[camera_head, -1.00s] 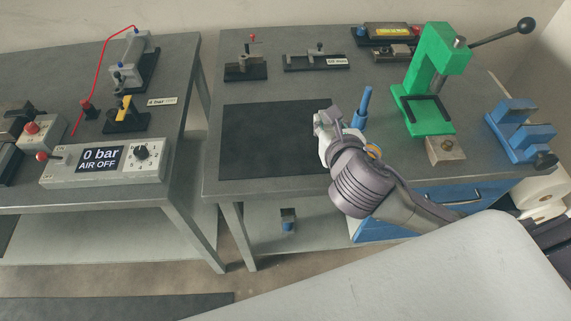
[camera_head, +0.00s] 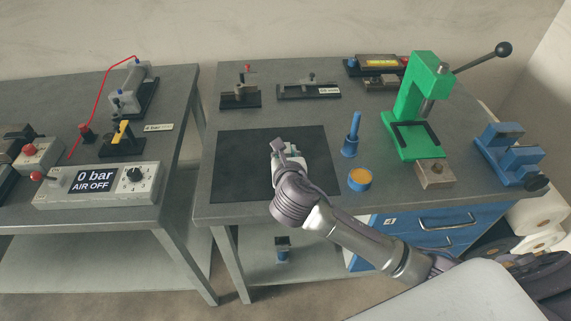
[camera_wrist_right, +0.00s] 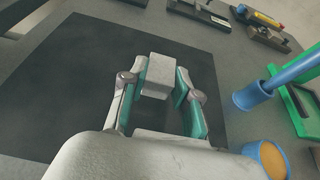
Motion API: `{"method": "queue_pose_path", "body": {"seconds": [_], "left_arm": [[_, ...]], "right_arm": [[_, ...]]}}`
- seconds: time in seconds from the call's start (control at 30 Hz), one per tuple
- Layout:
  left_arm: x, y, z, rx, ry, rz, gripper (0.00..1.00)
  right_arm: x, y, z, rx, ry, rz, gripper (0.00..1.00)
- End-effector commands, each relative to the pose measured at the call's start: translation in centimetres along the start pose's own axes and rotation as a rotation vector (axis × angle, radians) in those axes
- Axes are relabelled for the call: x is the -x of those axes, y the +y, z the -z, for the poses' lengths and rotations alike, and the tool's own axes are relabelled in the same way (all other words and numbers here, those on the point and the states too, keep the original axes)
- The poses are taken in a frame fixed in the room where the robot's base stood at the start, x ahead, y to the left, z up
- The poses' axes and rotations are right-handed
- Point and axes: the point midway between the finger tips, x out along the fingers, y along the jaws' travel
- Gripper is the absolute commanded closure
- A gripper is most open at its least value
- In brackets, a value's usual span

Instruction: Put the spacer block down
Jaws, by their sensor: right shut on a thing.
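My right gripper (camera_head: 285,158) is over the black mat (camera_head: 235,165) on the right-hand bench. In the right wrist view its fingers (camera_wrist_right: 160,88) are shut on the spacer block (camera_wrist_right: 158,72), a small pale grey block held between the fingertips. The mat (camera_wrist_right: 70,75) shows below and around the block. I cannot tell whether the block touches the mat. In the head view the gripper mostly hides the block. My left gripper is not in view.
To the right of the mat stand a blue post (camera_head: 351,140) and a blue cup with orange contents (camera_head: 360,179). Further right are a green press (camera_head: 415,110), a metal block (camera_head: 434,173) and a blue fixture (camera_head: 508,155). The mat's left part is bare.

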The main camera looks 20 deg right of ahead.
Motion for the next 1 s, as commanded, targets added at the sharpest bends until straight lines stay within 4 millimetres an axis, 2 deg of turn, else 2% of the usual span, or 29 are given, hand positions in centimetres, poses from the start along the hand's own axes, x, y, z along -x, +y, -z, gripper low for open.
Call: {"method": "queue_pose_path", "body": {"seconds": [0.3,0.67,0.7,0.8,1.0], "left_arm": [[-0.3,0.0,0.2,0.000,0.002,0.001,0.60],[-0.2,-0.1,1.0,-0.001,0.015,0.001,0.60],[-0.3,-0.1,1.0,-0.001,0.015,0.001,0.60],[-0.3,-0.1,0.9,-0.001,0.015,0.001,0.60],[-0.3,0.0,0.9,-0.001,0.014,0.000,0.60]], "right_arm": [[-1.4,-0.1,3.7,0.002,0.003,0.002,1.00],[-1.6,-0.1,3.9,0.002,0.001,0.001,1.00],[-1.6,-0.1,3.9,0.002,0.001,0.000,0.63],[-1.6,-0.1,3.9,0.002,0.001,0.001,0.46],[-1.6,-0.1,3.9,0.001,0.001,0.001,0.44]]}}
